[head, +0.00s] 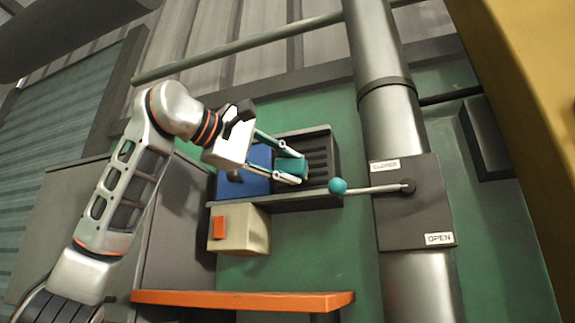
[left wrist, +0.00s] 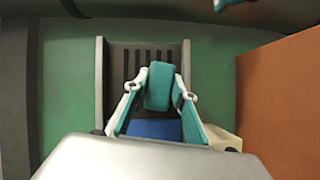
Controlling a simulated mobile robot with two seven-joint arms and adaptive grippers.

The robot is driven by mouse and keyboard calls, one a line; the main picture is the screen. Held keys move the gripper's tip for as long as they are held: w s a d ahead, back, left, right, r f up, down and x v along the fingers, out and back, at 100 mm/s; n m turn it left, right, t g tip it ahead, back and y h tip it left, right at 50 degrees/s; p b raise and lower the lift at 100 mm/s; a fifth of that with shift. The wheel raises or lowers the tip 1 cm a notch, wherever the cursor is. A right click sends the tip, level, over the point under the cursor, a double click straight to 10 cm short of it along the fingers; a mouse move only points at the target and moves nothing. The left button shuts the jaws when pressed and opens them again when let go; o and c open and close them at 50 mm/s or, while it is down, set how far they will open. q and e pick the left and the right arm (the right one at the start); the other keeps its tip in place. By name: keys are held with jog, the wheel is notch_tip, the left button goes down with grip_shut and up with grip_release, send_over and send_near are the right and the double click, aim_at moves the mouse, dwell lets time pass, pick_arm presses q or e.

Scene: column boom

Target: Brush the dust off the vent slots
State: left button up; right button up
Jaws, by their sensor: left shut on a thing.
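The vent slots (head: 319,158) are dark parallel grooves in a grey-framed panel on the green wall. They also show in the left wrist view (left wrist: 125,62), running up the panel. My left gripper (head: 293,171) has teal-tipped fingers and is shut on a teal block-like brush (left wrist: 158,86). The brush is in front of the slots, over their lower part in the wrist view. Its bristles are hidden, and I cannot tell whether it touches the slots. I cannot make out dust. My right gripper is in neither view.
A blue box (head: 250,182) sits in the frame beside the slots. A beige box (head: 243,230) with an orange button is below, and an orange shelf (head: 245,300) lower still. To the right, a lever with a teal knob (head: 338,186) sticks out from a plate marked CLOSED and OPEN.

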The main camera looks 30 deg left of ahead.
pick_arm(q)
jog(key=shift+w+a, duration=0.15)
jog(key=shift+w, duration=0.6)
